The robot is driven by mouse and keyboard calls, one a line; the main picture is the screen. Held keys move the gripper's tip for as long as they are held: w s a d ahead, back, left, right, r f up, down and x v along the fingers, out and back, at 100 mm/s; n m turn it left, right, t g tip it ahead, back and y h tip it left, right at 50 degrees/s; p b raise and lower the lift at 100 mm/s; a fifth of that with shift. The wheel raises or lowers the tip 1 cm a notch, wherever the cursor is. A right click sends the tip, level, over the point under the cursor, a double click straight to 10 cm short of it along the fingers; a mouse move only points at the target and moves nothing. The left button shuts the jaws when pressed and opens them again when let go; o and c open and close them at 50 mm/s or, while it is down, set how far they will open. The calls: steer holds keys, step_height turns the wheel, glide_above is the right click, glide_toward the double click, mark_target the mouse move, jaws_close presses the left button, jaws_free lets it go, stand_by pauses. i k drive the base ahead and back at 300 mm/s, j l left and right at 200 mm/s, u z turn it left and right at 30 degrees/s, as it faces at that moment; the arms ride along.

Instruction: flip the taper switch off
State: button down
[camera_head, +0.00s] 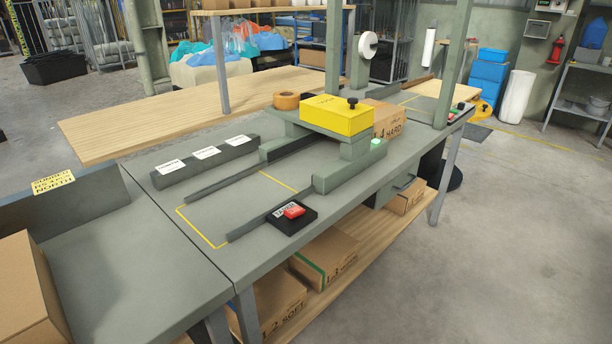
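A black switch box (283,221) with a red rocker (293,211) and a small white label lies on the front edge of the grey bench, beside the near end of a guide rail; it looks like the taper switch. The rocker's red top is raised on its right side. I cannot tell from this view whether it is on or off. The label is too small to read surely. My gripper is not in view.
A yellow-topped taping machine (336,114) stands on the grey bench (110,262) behind the switch. A carton (387,118) sits beyond it. Another carton (28,290) is at the near left. Cartons fill the lower shelf (372,248). Floor at right is clear.

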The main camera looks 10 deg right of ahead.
mark_target(296, 212)
steer(key=l, duration=1.6)
steer(key=i, duration=0.05)
